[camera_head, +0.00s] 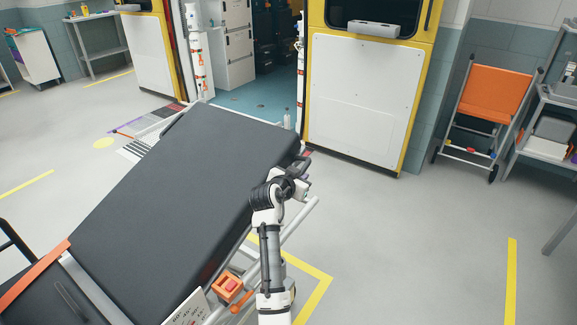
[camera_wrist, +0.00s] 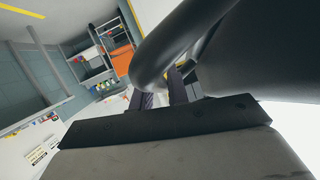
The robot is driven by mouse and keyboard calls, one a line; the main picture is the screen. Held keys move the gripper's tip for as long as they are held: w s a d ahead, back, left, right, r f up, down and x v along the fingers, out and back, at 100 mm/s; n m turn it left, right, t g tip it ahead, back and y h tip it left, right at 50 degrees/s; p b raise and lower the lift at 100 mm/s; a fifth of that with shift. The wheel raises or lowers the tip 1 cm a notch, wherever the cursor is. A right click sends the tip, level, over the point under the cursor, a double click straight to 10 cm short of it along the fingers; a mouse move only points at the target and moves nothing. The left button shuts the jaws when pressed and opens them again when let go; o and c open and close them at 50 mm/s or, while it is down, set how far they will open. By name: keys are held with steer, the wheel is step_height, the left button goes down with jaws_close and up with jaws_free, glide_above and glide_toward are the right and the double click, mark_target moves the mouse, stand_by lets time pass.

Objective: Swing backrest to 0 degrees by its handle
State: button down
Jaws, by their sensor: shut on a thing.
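The backrest (camera_head: 185,190) is a large dark grey pad on a stretcher, filling the middle left of the head view. It looks tilted up, with its far end towards the vehicle; I cannot read its exact angle. My gripper (camera_head: 298,167) is at the right side of the pad near its far end. In the wrist view the handle (camera_wrist: 190,35) is a thick dark curved bar. My gripper (camera_wrist: 166,88) is shut on it, with its fingertips partly hidden behind the bar. The pad's dark underside or edge seems to fill the wrist view's upper right.
An orange control with a red button (camera_head: 230,286) sits on the stretcher's near right side. The yellow vehicle (camera_head: 362,95) with its open doorway stands behind. An orange folding chair (camera_head: 490,90) and shelves (camera_head: 550,135) stand at right. The floor right of my arm is clear.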

steer(key=w+d+f+g+b, duration=0.1)
steer(key=f, duration=0.5)
steer(key=w+f+g+y+b, duration=0.1)
steer(key=f+b, duration=0.1)
steer(key=f, duration=0.5)
steer(key=w+d+f+g+y+b, duration=0.1)
steer(key=f+b, duration=0.1)
steer(key=f, duration=0.5)
steer(key=shift+w+d+g, duration=0.3)
steer(key=shift+w+d, duration=0.05)
steer(key=shift+s+f, duration=0.1)
steer(key=shift+f, duration=0.1)
steer(key=shift+f, duration=0.15)
steer(key=c, duration=1.5)
jaws_free()
steer(key=shift+f, duration=0.15)
steer(key=shift+o, duration=0.7)
steer(key=shift+s+a+r, duration=0.2)
steer(key=shift+s+r, duration=0.05)
steer(key=shift+r, duration=0.3)
steer(key=v, duration=1.3)
steer(key=shift+d+b, duration=0.2)
steer(key=shift+b, duration=0.2)
